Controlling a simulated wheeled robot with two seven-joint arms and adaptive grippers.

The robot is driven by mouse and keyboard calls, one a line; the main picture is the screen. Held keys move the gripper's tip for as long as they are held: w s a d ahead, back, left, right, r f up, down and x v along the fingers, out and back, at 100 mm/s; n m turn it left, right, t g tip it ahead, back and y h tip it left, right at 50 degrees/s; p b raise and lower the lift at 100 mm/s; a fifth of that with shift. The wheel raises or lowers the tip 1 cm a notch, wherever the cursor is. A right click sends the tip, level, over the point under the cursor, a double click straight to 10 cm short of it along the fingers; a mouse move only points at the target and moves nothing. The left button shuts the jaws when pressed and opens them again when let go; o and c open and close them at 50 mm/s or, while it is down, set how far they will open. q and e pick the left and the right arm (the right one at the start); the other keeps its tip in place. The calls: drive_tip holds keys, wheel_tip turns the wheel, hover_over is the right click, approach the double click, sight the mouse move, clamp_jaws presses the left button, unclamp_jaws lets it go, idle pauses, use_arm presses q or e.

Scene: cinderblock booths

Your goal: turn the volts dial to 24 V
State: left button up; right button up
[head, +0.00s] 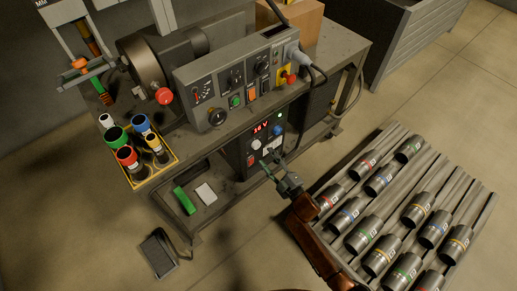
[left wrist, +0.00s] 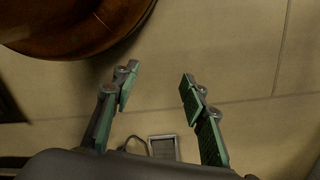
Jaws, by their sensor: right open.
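The dark power supply box (head: 247,150) stands on the lower part of the bench. Its red display (head: 260,127) looks like 10 V or 18 V; the second digit is blurred. A pale dial (head: 255,143) sits below the display and a blue one (head: 279,130) to its right; their labels are too small to read. My right gripper (head: 270,166) is open in front of the box's lower face, just below the pale dial. I cannot tell whether it touches the box. My left gripper (left wrist: 158,87) is open and empty above the floor in the left wrist view.
A control panel (head: 240,82) with knobs and buttons overhangs the box. A rack (head: 372,250) of metal cylinders stands at the right. A foot pedal (head: 159,252) lies on the floor, also visible in the left wrist view (left wrist: 162,147). A cable hangs right of the box.

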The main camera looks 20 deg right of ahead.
sight(258, 146)
drive_tip(key=b+x, duration=0.2)
drive_tip(key=x, duration=0.3)
drive_tip(key=shift+w+f, duration=0.15)
drive_tip(key=shift+f, duration=0.05)
drive_tip(key=shift+w+a, duration=0.15)
drive_tip(key=shift+w, duration=0.4)
use_arm(q)
wheel_tip(258, 146, up, 6)
drive_tip(key=w+d, duration=0.1)
drive_tip(key=shift+d, duration=0.2)
use_arm(e)
drive_tip(key=shift+r, duration=0.1)
use_arm(q)
drive_tip(key=shift+f, duration=0.1)
use_arm(e)
drive_tip(key=shift+c, duration=0.6)
drive_tip(key=c, duration=1)
drive_tip(key=shift+c, duration=0.2)
